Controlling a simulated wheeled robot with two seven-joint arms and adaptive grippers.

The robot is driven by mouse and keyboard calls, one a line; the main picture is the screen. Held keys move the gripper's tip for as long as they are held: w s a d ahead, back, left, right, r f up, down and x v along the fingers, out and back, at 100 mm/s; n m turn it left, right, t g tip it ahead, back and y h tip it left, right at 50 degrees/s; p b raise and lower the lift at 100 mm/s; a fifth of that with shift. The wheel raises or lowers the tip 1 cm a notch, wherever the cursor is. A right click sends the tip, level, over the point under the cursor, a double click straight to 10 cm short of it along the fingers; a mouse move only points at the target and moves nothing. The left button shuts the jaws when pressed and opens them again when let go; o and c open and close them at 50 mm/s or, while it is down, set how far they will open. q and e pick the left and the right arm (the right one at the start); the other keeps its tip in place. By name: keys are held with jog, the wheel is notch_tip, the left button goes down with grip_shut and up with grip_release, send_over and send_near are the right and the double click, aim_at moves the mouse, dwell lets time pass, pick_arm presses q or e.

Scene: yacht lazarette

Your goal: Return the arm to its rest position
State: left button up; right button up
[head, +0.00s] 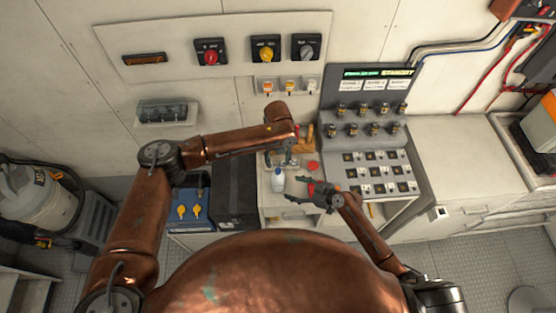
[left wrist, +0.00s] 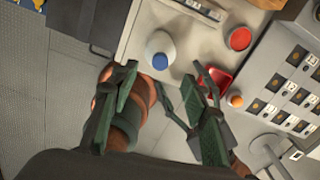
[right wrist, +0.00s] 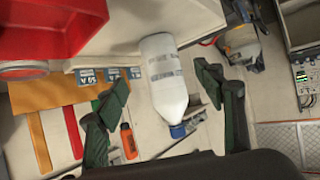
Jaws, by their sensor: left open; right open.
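My left arm reaches over from the left in the head view. Its gripper (head: 282,162) points down over the small work surface, partly hidden by the arm. In the left wrist view its green-padded fingers (left wrist: 160,85) are apart with nothing gripped. My right gripper (head: 300,190) is lower, at the front of the surface, pointing left, fingers apart. A white bottle with a blue cap (head: 278,181) stands just left of it. In the right wrist view the bottle (right wrist: 163,75) shows beyond and between the open fingers; I cannot tell that either finger touches it.
A red round lid (head: 312,166) and a red tray (left wrist: 217,78) are close to the grippers. A sloped control console (head: 370,145) stands right of the surface. A black box (head: 234,190) and blue battery (head: 190,207) stand left. A wall switch panel (head: 210,50) is behind.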

jog(key=shift+v, duration=1.8)
pick_arm(q)
jog(key=shift+f, duration=0.1)
